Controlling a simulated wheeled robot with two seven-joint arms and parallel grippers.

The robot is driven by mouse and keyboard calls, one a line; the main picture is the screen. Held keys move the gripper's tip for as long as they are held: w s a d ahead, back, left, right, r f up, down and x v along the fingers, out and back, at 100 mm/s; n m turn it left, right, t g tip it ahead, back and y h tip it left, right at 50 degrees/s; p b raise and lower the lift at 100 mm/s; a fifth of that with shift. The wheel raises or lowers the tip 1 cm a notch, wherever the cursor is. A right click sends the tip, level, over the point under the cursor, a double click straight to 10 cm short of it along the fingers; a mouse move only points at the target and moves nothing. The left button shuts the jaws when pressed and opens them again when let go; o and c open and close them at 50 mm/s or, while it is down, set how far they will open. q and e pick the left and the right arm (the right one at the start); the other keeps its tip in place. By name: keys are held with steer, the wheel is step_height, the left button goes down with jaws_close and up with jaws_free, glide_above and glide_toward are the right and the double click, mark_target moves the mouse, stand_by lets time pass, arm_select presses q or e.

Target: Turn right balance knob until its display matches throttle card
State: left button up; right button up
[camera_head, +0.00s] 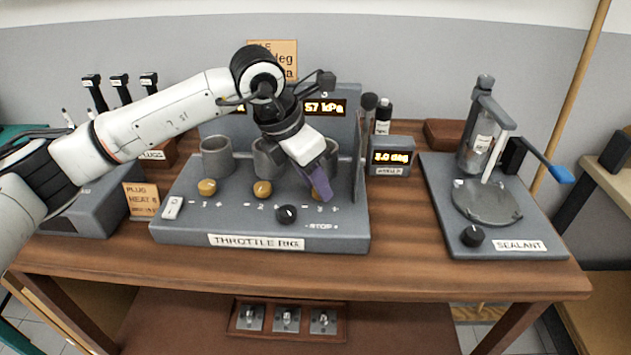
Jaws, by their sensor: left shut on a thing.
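The grey throttle rig (190,230) stands on the wooden bench. It has three brass balance knobs: the left knob (207,187), the middle knob (262,189) and the right knob (317,194), which is mostly covered by my gripper. My left gripper (318,188) points down with its purple fingers shut on the right knob. The right display (324,107) reads 57 kPa in amber; the other displays are largely hidden behind my arm. The orange throttle card (285,50) at the back is partly covered by my wrist, so its text is only partly readable. My right gripper is not in view.
A black knob (287,214) sits at the rig's front. A small display box (391,157) reading about 3.0 deg stands right of the rig. The sealant station (535,232) with a blue-handled lever is farther right. Bare bench (410,255) lies between them.

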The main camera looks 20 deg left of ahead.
arm_select(q)
steer(key=m+b, duration=0.1)
steer(key=m, duration=0.1)
steer(key=shift+w+a+m+g+h, duration=0.1)
steer(key=shift+m+g+h, duration=0.2)
steer(key=shift+g+h, duration=0.1)
steer(key=shift+w+m+g+h, duration=0.15)
steer(key=shift+m+g+h, duration=0.2)
steer(key=shift+m, duration=1.05)
steer(key=shift+a, duration=0.1)
steer(key=o, duration=1.1)
steer(key=shift+c, duration=0.2)
steer(key=b+v, duration=0.1)
steer(key=v, duration=0.9)
steer(key=shift+r, duration=0.2)
